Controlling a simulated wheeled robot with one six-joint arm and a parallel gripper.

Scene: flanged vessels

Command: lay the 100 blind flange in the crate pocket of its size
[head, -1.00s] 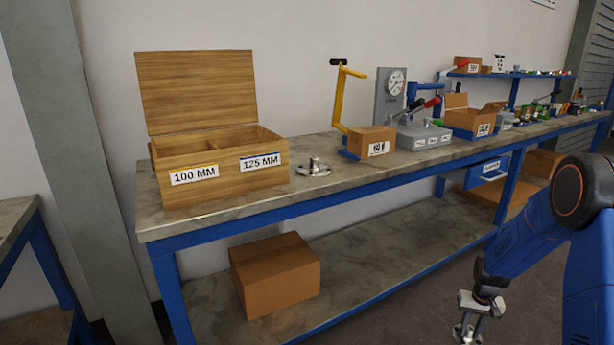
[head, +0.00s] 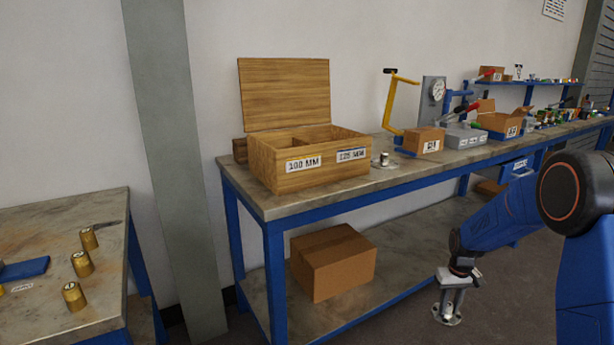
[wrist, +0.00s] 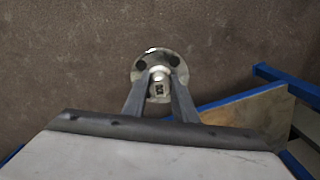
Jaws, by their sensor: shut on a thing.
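My gripper (head: 452,296) hangs low at the right in the head view, over the floor in front of the bench. It is shut on the knob of a round metal flange (head: 447,315). In the wrist view the flange (wrist: 146,65) shows as a disc with dark bolt holes, and the fingers (wrist: 160,92) close on its knob from both sides. A mark on the knob is too small to read. The open wooden crate (head: 268,175) stands on the bench with its lid up. It has two pockets with a divider, labelled 100 MM (head: 303,164) and 125 MM (head: 351,155).
Another flange with a knob (head: 384,160) lies on the bench right of the crate. A cardboard box (head: 425,140), a yellow-handled tool and a gauge stand further right. A second bench (head: 60,230) with brass cylinders is at the left. A pillar (head: 170,150) stands between the benches.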

